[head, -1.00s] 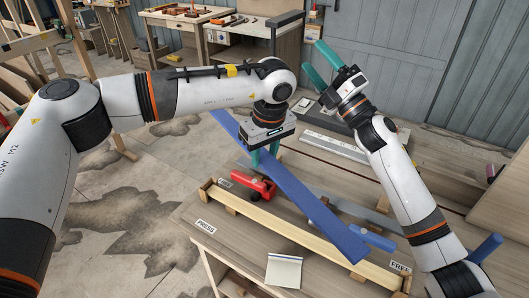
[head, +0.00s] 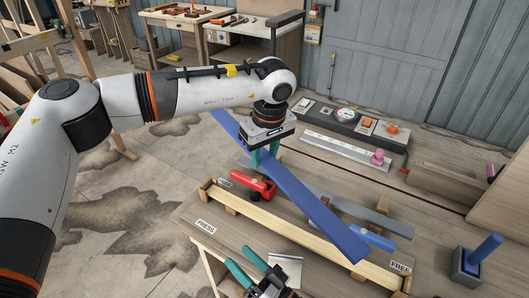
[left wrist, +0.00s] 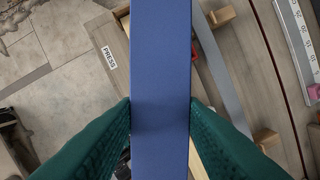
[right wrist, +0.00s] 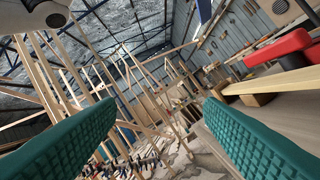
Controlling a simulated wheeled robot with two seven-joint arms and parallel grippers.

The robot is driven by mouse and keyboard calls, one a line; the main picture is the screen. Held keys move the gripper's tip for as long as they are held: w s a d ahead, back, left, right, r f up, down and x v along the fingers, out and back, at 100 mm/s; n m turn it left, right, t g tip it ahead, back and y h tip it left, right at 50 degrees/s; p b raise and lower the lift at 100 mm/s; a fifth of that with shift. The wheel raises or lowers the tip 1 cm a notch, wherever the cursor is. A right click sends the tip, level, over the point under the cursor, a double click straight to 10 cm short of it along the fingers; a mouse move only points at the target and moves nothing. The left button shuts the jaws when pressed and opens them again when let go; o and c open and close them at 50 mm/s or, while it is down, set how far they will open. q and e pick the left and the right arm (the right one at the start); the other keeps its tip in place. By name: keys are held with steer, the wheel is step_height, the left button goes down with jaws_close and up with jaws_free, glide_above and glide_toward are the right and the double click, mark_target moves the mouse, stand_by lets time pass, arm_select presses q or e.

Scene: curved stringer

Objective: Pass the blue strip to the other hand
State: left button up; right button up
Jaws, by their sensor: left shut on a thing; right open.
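The long blue strip (head: 308,201) is held aslant above the bench, running from upper left to lower right in the head view. My left gripper (head: 264,155) is shut on it partway along its length. In the left wrist view the strip (left wrist: 161,60) passes between the two green fingers (left wrist: 160,122), which touch its sides. My right gripper (head: 257,272) is open and empty at the bottom of the head view, by the bench's front edge, below the strip and apart from it. In the right wrist view its fingers (right wrist: 155,140) are spread with nothing between them.
A wooden form (head: 290,228) lies under the strip on the bench, with PRESS and FREE labels. A red clamp (head: 255,187) and a blue-handled tool (head: 366,236) lie near it. A notepad (head: 285,268) sits at the front. A blue peg (head: 485,248) stands in a holder at right.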

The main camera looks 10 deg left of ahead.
steer(key=s+d+f+n+g+h, duration=0.2)
steer(key=s+f+n, duration=0.3)
steer(key=f, duration=0.5)
steer(key=s+d+f+n+g+h, duration=0.25)
steer(key=s+f, duration=0.35)
steer(key=f, duration=0.4)
steer(key=s+d+f+n+g+h, duration=0.1)
steer(key=s+d+f+n, duration=0.1)
steer(key=s+f+n, duration=0.55)
steer(key=s+d+f+m+h, duration=0.3)
steer(key=d+f+m+h, duration=0.65)
steer(key=d+f, duration=0.7)
steer(key=s+d+f+m+g+h, duration=0.2)
steer(key=s+d+m+g, duration=0.3)
steer(key=s+d+m, duration=0.2)
steer(key=s+d, duration=0.2)
steer(key=s, duration=0.2)
steer(key=shift+g, duration=0.35)
